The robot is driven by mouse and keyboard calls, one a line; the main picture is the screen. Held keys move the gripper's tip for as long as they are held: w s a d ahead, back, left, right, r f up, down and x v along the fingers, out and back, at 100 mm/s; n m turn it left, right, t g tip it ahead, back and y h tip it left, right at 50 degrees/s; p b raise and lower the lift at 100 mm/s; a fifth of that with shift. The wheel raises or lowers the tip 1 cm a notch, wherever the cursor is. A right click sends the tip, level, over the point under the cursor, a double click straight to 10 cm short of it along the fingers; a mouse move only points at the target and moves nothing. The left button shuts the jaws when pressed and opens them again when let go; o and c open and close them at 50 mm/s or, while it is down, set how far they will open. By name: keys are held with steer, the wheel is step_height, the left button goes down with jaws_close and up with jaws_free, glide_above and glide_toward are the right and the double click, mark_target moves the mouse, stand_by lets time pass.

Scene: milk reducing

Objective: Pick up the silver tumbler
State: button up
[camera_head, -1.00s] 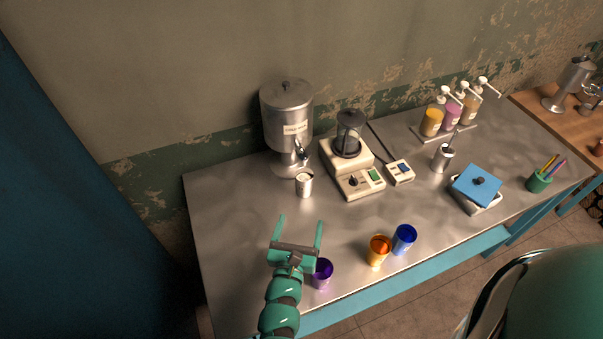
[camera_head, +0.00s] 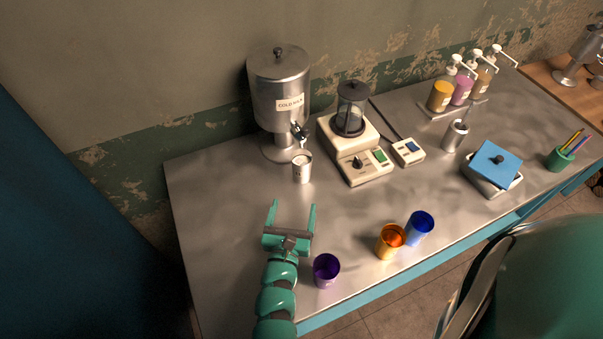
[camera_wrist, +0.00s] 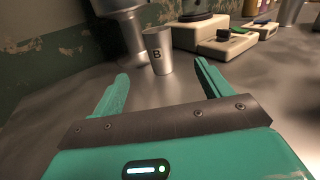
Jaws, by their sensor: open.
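The silver tumbler (camera_head: 302,169) stands upright on the metal table, just in front of the dispenser's tap. In the wrist view the tumbler (camera_wrist: 158,54) shows a letter B on its side and stands beyond my fingertips, roughly centred between them. My gripper (camera_head: 292,205) is open and empty, on the near side of the tumbler with its fingers pointing toward it. In the wrist view both fingers of my gripper (camera_wrist: 161,75) are spread and apart from the tumbler.
A large metal dispenser (camera_head: 278,95) stands behind the tumbler. A cream stirrer device (camera_head: 365,165) is to its right. A purple cup (camera_head: 326,271), orange cup (camera_head: 390,242) and blue cup (camera_head: 420,228) stand near the front edge. The table left of my gripper is clear.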

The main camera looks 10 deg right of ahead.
steer(key=b, duration=0.3)
glide_toward(303, 159)
steer(key=x, duration=0.4)
steer(key=shift+w+d+r, duration=0.15)
steer(key=shift+d+r, duration=0.15)
steer(key=shift+f+p+x, duration=0.2)
steer(key=shift+p+x, duration=0.55)
steer(key=shift+x, duration=1.75)
steer(key=shift+a, duration=0.15)
steer(key=c, duration=1.3)
steer(key=shift+w+r, duration=0.1)
steer(key=shift+r, duration=0.05)
